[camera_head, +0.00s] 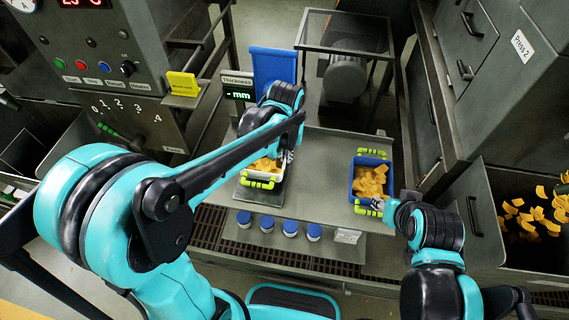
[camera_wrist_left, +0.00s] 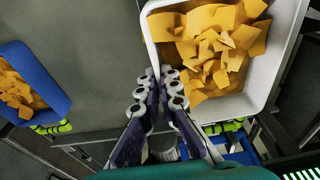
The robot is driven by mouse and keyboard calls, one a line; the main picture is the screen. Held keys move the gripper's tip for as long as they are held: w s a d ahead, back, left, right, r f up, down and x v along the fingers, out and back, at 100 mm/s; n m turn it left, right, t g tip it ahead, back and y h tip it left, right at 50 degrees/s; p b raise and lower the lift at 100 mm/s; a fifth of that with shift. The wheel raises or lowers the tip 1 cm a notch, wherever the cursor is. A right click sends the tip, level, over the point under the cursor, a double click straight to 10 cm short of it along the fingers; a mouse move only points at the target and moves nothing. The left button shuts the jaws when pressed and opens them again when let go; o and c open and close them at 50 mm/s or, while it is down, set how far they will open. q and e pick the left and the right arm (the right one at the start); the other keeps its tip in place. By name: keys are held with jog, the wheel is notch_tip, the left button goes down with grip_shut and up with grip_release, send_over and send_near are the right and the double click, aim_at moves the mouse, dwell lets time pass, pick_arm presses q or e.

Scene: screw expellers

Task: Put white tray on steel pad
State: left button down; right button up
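The white tray (camera_head: 281,175), filled with orange chips, sits on the left part of the grey steel table. In the left wrist view, the white tray (camera_wrist_left: 282,62) fills the upper right. My left gripper (camera_head: 287,156) is at its side wall; its fingertips (camera_wrist_left: 163,74) are close together with the wall's edge running between them. The arm hides part of the tray in the head view.
The blue tray (camera_head: 357,184) with orange chips stands on the table's right; it also shows in the left wrist view (camera_wrist_left: 48,84). A thickness display (camera_head: 238,92) and blue panel (camera_head: 272,66) stand behind. Several blue-capped jars (camera_head: 290,228) line the lower shelf. The table's middle is clear.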

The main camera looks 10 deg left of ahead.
pick_arm(q)
notch_tip(320, 180, down, 4)
jog(key=shift+a+f+b, duration=0.1)
jog(key=shift+f+b, duration=0.05)
jog(key=shift+b, duration=0.55)
jog(key=c, duration=2.2)
grip_release()
jog(key=shift+f, duration=0.1)
jog(key=o, duration=0.5)
